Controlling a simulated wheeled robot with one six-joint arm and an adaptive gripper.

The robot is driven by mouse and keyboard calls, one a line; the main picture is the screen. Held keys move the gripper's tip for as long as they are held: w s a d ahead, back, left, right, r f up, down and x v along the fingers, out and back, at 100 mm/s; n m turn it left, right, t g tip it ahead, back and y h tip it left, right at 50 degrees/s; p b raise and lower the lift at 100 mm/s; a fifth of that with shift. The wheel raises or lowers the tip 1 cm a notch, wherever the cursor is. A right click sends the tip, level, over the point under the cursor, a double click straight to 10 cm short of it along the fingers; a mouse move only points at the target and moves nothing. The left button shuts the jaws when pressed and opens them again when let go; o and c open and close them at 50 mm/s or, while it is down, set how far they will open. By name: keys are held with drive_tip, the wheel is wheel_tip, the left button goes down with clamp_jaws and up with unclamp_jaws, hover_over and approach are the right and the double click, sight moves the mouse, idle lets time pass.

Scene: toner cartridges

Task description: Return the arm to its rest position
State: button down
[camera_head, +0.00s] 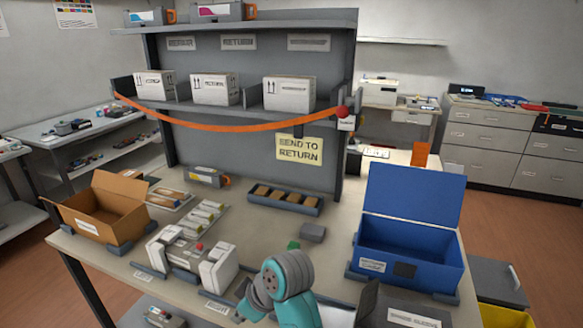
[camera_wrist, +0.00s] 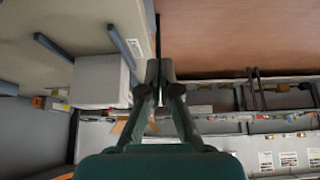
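My arm (camera_head: 285,285) shows as a teal and grey rounded link at the bottom middle of the head view, in front of the workbench's near edge. My gripper's fingers do not show clearly there. In the wrist view my gripper (camera_wrist: 160,70) points up the picture, with its two dark fingers brought together at the tips. Nothing shows between them. The wrist view is turned, with wooden floor, a pale box-like block and shelving behind the fingers.
The workbench (camera_head: 330,228) carries an open cardboard box (camera_head: 100,213), a white and grey device (camera_head: 190,250), a dark tray of brown blocks (camera_head: 285,199) and an open blue bin (camera_head: 408,230). An orange strap (camera_head: 230,127) hangs across the shelf of white boxes.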

drive_tip(key=s+d+f+m+t+h, duration=0.2)
drive_tip(key=s+d+f+m+t, duration=0.6)
drive_tip(key=s+d+f, duration=1)
drive_tip(key=s+d+r+m+t+h, duration=0.15)
drive_tip(key=s+d+m, duration=0.25)
drive_tip(key=s+d, duration=0.65)
drive_tip(key=s+d+r+m+t+h, duration=0.1)
drive_tip(key=s+r+t+h, duration=0.1)
drive_tip(key=s+r, duration=1)
drive_tip(key=shift+s+d+m+t, duration=0.3)
drive_tip(key=shift+s+t, duration=0.15)
drive_tip(key=shift+s, duration=0.55)
drive_tip(key=shift+h, duration=0.25)
